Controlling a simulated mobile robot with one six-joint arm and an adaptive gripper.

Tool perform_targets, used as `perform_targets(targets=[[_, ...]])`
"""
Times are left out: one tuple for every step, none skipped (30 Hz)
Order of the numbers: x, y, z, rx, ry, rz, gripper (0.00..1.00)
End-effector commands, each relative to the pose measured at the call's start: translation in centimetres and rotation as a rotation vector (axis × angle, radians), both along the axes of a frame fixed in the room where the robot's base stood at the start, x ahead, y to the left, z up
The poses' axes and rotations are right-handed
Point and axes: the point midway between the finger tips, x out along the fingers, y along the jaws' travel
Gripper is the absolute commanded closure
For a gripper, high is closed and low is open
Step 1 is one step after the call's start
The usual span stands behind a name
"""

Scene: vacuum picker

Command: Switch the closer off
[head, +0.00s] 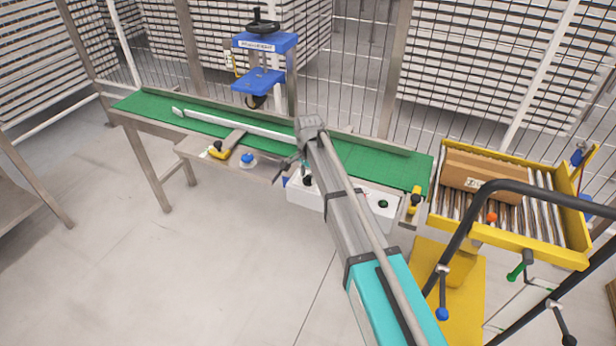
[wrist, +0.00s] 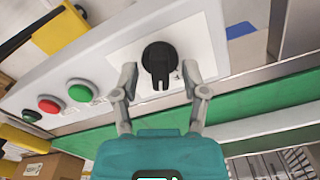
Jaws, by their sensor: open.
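A black rotary switch (wrist: 160,64) sits on a white plate on the light control box (wrist: 80,75), its handle pointing down in the wrist view. My gripper (wrist: 159,80) is open, one finger on each side of the switch. I cannot tell whether the fingers touch it. In the head view the control box (head: 375,204) is on the front of the green conveyor, and my arm covers part of it. The closer (head: 265,62), a blue machine with a black handwheel, stands over the conveyor at the back.
A red button (wrist: 48,104) and a green button (wrist: 80,92) are beside the switch. The green conveyor (head: 385,162) runs behind the box. A yellow roller table (head: 560,255) with a cardboard box (head: 485,175) stands at right. Wire fencing is behind; the front floor is clear.

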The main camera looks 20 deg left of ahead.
Motion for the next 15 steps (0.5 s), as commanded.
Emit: perform_targets(targets=[[0.00, 0.01, 0.02, 0.000, 0.000, 0.000, 0.43], [0.00, 0.01, 0.02, 0.000, 0.000, 0.000, 0.43], [-0.01, 0.03, 0.02, 0.000, 0.000, 0.000, 0.43], [-0.01, 0.03, 0.02, 0.000, 0.000, 0.000, 0.45], [-0.01, 0.03, 0.02, 0.000, 0.000, 0.000, 0.50], [-0.02, 0.03, 0.02, 0.000, 0.000, 0.000, 0.58], [-0.02, 0.03, 0.02, 0.000, 0.000, 0.000, 0.63], [-0.02, 0.03, 0.02, 0.000, 0.000, 0.000, 0.69], [-0.02, 0.04, 0.02, 0.000, 0.000, 0.001, 0.76], [-0.02, 0.04, 0.02, 0.000, 0.000, 0.001, 0.82], [-0.03, 0.05, 0.02, 0.000, 0.000, 0.001, 0.87], [-0.03, 0.05, 0.02, 0.000, 0.000, 0.001, 0.95], [-0.03, 0.05, 0.02, 0.000, 0.000, 0.001, 1.00], [-0.04, 0.06, 0.02, 0.000, 0.000, 0.001, 1.00], [-0.04, 0.06, 0.02, 0.000, 0.000, 0.001, 1.00]])
